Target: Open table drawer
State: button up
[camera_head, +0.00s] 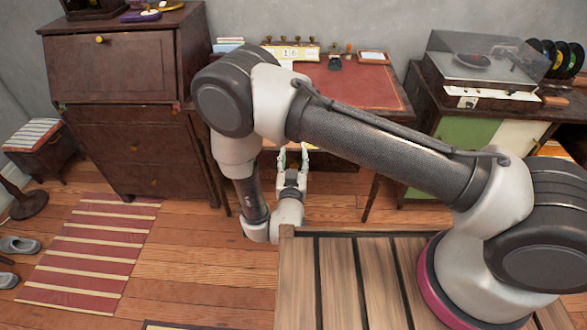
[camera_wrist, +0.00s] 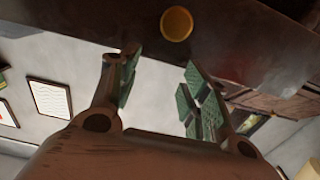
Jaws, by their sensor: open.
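The table (camera_head: 375,88) with a red inset top stands against the wall in the head view, partly hidden by my arm. Its drawer front is mostly hidden there, so I cannot tell how far it is open. In the wrist view a round brass knob (camera_wrist: 176,23) sits on a dark wooden front (camera_wrist: 235,40). My gripper (camera_head: 293,154) is low at the table's front edge. In the wrist view my gripper (camera_wrist: 158,80) is open, with green pads apart and nothing between them. The knob shows beyond the fingertips, and I see no contact.
A dark wooden bureau (camera_head: 128,75) stands left of the table. A cabinet with a record player (camera_head: 485,65) stands to the right. A perpetual calendar (camera_head: 290,52) and small items are on the table. A striped rug (camera_head: 90,250) lies on the floor at left.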

notch_tip(320, 180, up, 5)
jog(key=shift+r, duration=0.1)
dwell(0.5)
jog(key=w+r, duration=0.1)
jog(key=w+r+m+g, duration=0.1)
jog(key=w, duration=0.1)
jog(key=w+r+g, duration=0.1)
jog(key=w, duration=0.1)
jog(key=shift+w+r, duration=0.2)
jog(key=shift+r, duration=0.05)
jog(key=w+d+r+g+y, duration=0.1)
jog(key=w+d+r+g, duration=0.15)
jog(key=r, duration=0.35)
jog(key=w+d+r+g+y, duration=0.2)
jog(key=w+r, duration=0.2)
jog(key=r, duration=0.2)
jog(key=s+d+r+n+g+y, duration=0.1)
jog(key=s+d+r, duration=0.3)
jog(key=d+r, duration=0.2)
jog(key=s+d+r+g, duration=0.2)
jog(key=s+d+r, duration=0.1)
jog(key=d+r, duration=0.4)
jog(key=s+d+r+g+h, duration=0.1)
jog(key=s+d+r+g, duration=0.1)
jog(key=s+d, duration=0.8)
jog(key=s+d+r+g+h, duration=0.2)
jog(key=s+d, duration=0.8)
jog(key=s, duration=0.7)
jog(key=shift+r, duration=0.35)
